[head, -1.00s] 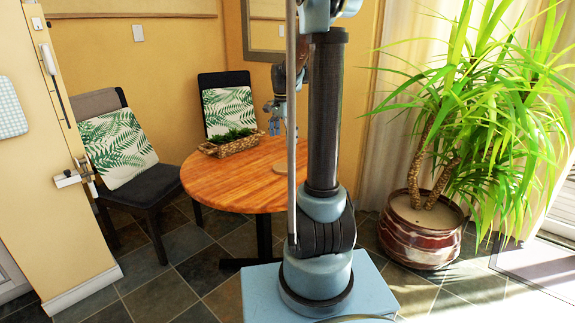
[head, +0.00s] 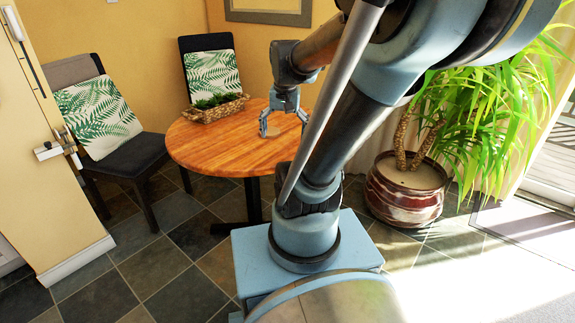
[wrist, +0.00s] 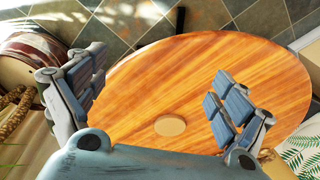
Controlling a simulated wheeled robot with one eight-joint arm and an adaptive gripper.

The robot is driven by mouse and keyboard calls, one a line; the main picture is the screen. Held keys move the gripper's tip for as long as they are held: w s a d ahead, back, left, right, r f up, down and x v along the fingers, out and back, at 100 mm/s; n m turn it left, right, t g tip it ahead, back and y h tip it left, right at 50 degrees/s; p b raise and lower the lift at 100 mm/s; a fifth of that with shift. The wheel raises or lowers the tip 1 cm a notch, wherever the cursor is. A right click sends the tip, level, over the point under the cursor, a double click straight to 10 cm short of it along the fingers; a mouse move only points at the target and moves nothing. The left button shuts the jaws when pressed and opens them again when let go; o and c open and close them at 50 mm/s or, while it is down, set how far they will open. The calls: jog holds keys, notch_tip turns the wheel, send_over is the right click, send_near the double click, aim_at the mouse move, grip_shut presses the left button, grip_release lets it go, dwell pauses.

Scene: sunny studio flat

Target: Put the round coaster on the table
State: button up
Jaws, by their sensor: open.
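The round coaster (wrist: 170,125), a small flat tan disc, lies on the wooden table (wrist: 140,85). In the head view the coaster (head: 277,132) shows near the far right part of the round table (head: 215,147), just under my gripper (head: 284,126). My gripper is open and empty, with its fingers spread above the tabletop. In the wrist view the coaster sits low in the picture between the two finger sides of my gripper (wrist: 157,72). A gap to the coaster appears, but its height is hard to judge.
A wicker basket with green plants (head: 215,107) stands at the table's back left. Two chairs with leaf-patterned cushions (head: 98,115) (head: 212,81) stand left of and behind the table. A potted plant (head: 405,190) is on the right. Most of the tabletop is bare.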

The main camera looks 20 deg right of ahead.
jog(key=s+f+n, duration=0.4)
jog(key=s+f, duration=0.2)
jog(key=s, duration=0.2)
jog(key=shift+s+a+f+t, duration=0.3)
jog(key=shift+a+f, duration=0.05)
jog(key=shift+f, duration=0.05)
